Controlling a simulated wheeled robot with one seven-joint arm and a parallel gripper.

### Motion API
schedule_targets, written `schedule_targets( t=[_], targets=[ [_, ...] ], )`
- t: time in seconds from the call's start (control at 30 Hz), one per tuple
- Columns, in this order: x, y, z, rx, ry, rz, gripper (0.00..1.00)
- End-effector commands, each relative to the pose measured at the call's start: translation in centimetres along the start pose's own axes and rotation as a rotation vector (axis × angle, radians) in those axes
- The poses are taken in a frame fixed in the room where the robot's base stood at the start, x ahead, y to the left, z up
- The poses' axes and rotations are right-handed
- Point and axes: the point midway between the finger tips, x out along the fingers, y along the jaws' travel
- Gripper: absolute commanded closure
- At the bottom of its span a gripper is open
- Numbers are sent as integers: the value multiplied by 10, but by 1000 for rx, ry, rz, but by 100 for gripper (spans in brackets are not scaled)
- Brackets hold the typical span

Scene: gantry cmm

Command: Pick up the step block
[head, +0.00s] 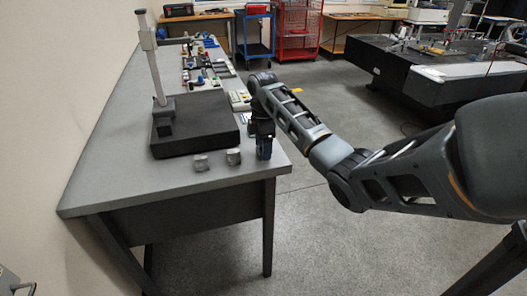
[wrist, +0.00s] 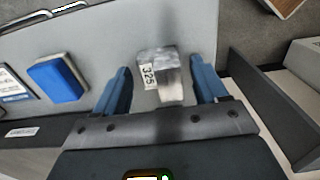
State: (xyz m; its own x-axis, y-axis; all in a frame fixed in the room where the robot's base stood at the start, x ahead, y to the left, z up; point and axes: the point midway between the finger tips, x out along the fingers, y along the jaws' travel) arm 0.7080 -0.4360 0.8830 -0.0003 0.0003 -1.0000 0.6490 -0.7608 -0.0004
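The step block (wrist: 170,88) looks like a grey metallic block with a stepped outline and a white label reading "325". In the wrist view it lies on the grey bench top between my gripper's two blue fingers (wrist: 163,88), with gaps on both sides. My gripper is open and nothing is held. In the head view my gripper (head: 264,150) points down at the right edge of the bench.
A black plate (head: 195,140) with an upright grey post (head: 152,60) stands on the bench (head: 120,170). Several small tools lie farther back. The wrist view shows a blue pad (wrist: 57,80) at left and a dark rail (wrist: 268,100) at right. The front bench top is clear.

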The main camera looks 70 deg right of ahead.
Motion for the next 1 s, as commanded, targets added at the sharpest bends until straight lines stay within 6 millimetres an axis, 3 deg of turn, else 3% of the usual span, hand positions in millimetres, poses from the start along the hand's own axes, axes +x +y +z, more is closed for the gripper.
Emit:
schedule_targets(
  t=[0.07,0.6,1.0],
  targets=[
    [0,0,0,0,0,0,36],
    [-1,0,0,0,0,1,88],
    [-9,1,0,-1,0,4,88]
  ],
)
